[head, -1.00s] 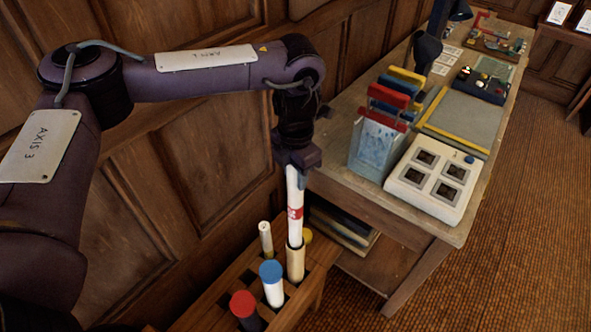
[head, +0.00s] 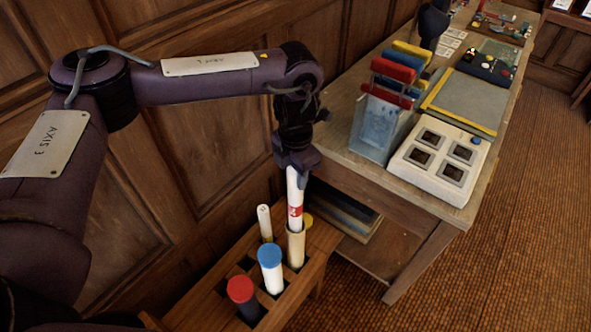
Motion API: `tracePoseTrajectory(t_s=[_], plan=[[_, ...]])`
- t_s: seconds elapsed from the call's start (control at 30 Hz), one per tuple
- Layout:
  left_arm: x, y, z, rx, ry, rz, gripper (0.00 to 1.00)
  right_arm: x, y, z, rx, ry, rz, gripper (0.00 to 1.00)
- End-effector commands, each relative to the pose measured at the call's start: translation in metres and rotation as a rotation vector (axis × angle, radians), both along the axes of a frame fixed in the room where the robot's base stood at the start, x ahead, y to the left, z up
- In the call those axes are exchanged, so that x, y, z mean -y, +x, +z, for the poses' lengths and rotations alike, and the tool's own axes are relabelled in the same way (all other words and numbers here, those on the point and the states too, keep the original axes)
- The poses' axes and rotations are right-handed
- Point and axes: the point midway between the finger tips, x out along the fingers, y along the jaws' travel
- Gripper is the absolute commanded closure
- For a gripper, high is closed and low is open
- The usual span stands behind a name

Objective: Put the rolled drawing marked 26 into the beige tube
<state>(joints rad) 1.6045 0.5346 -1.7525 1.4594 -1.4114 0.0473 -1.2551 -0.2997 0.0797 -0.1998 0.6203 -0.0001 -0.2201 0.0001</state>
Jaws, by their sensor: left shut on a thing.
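A white rolled drawing (head: 294,188) with a red band stands upright, its lower end inside the mouth of the beige tube (head: 296,247). The mark on the red band is too small to read surely. My left gripper (head: 296,166) is shut on the roll's top end, above the tube. The beige tube stands in a slot of the wooden rack (head: 215,296). My right gripper does not show.
The rack also holds a red-capped tube (head: 241,289), a blue-capped tube (head: 270,268), a thin white roll (head: 265,222) and something yellow behind the beige tube. A wooden table (head: 420,206) with a white four-window box (head: 440,160) stands at right. Panelled wall lies behind.

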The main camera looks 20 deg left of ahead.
Motion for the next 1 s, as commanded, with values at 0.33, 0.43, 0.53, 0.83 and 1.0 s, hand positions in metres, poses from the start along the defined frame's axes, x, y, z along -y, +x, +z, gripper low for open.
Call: tracePoseTrajectory(t_s=[0.33, 0.43, 0.53, 0.83, 1.0], plan=[[0.000, 0.000, -0.031, 0.001, -0.001, -0.001, 1.00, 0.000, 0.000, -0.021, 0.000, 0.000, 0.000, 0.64], [0.000, 0.000, -0.039, 0.000, -0.001, -0.001, 1.00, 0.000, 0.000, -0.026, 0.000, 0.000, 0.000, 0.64], [0.001, 0.000, -0.047, 0.000, -0.001, -0.001, 1.00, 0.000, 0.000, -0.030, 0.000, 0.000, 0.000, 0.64], [0.000, 0.000, -0.058, 0.001, -0.001, 0.000, 1.00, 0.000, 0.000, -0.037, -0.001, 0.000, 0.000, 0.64], [0.000, 0.000, -0.059, 0.001, -0.001, 0.000, 1.00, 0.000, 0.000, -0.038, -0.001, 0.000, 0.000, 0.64]])
